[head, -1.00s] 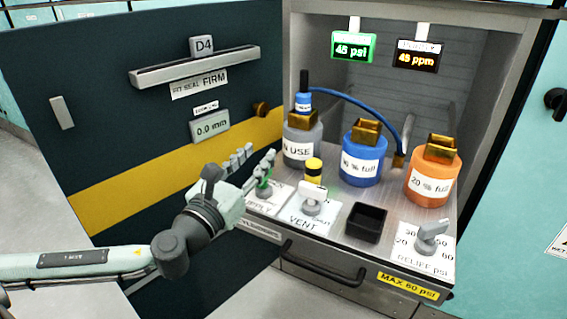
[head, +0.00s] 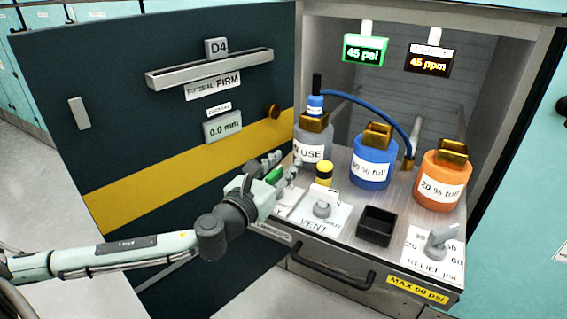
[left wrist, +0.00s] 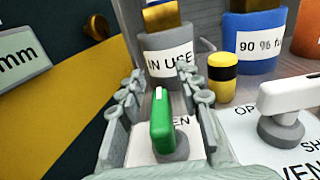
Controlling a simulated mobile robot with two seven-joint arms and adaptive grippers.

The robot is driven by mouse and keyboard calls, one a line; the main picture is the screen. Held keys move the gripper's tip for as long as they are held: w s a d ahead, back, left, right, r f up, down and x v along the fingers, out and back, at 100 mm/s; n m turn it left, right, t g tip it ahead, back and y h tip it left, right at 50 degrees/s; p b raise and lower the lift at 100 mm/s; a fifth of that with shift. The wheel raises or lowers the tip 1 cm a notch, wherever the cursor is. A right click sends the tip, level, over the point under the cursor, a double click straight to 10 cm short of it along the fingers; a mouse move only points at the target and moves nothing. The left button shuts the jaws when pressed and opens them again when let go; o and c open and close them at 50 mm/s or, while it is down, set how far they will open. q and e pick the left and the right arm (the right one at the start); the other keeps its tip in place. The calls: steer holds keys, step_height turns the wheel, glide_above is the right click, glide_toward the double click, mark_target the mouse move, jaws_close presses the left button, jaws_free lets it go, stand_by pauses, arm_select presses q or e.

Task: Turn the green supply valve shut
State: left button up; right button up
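The green supply valve (left wrist: 163,122) has an upright green handle on a grey base. In the left wrist view it stands between the two fingers of my left gripper (left wrist: 160,105), with a gap on each side. In the head view my left gripper (head: 277,172) is at the left front of the cabinet shelf and partly hides the green handle (head: 274,175). The gripper is open around the handle. A label under the valve is mostly covered, with "EN" readable. My right gripper is not in view.
The white VENT valve (head: 322,203) and a yellow-black cylinder (head: 324,174) stand close to the right. The grey "IN USE" bottle (head: 313,143) is just behind. Blue (head: 372,165) and orange (head: 440,182) bottles stand further right. The open dark door (head: 150,130) is close on the left.

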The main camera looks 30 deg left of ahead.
arm_select(q)
steer(key=shift+c, duration=0.4)
jaws_close()
